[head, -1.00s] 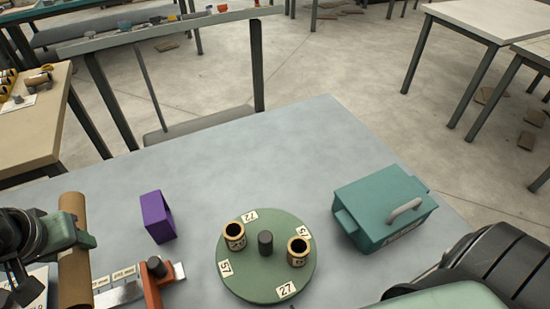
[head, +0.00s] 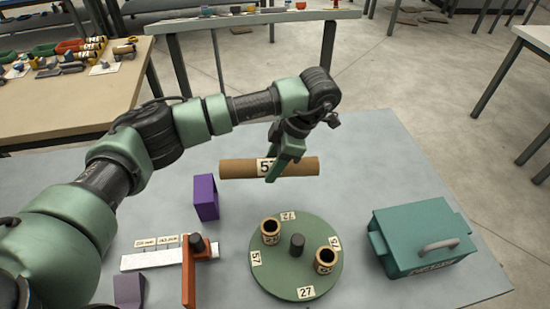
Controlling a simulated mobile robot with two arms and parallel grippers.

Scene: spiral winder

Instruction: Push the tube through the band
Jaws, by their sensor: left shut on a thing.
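A long brown cardboard tube (head: 236,168) with a white number label lies level across the picture, above the table. My left gripper (head: 272,176) is shut on it near its middle, right of the label, and hides part of it. A purple band-like piece (head: 205,198) stands upright on the table, below and left of the tube's left end. The tube appears apart from it; whether the piece is open right through cannot be told from this angle. My right gripper is not in view.
A green round plate (head: 275,279) with two short tubes, a dark centre post and number cards stands in front. A teal box (head: 415,238) with a handle is at right. A gauge with an orange bar (head: 189,270) is front left. The back right tabletop is clear.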

